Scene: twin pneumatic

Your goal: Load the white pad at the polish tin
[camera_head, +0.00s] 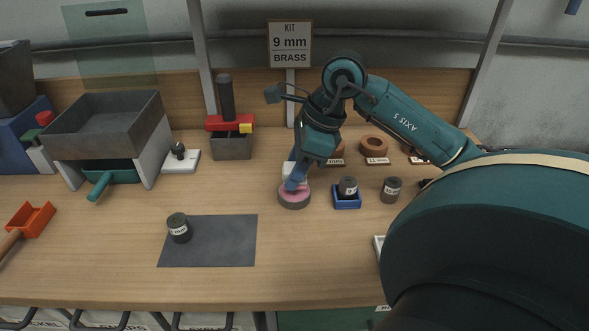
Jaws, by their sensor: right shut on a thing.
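My right gripper (297,180) comes in from the right and points down over the tin. Its blue fingers are shut on the white pad (287,169), of which only a small pale part shows beside them. The fingers and pad overlap the tin's back edge in the view; I cannot tell whether the pad touches the pink polish. My left gripper is out of view.
Right of the tin stand a dark cylinder in a blue tray (347,203) and another dark cylinder (391,190). A grey mat (225,245) with a cylinder (179,228) lies front left. A red-topped press (230,124) stands behind. The front middle bench is clear.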

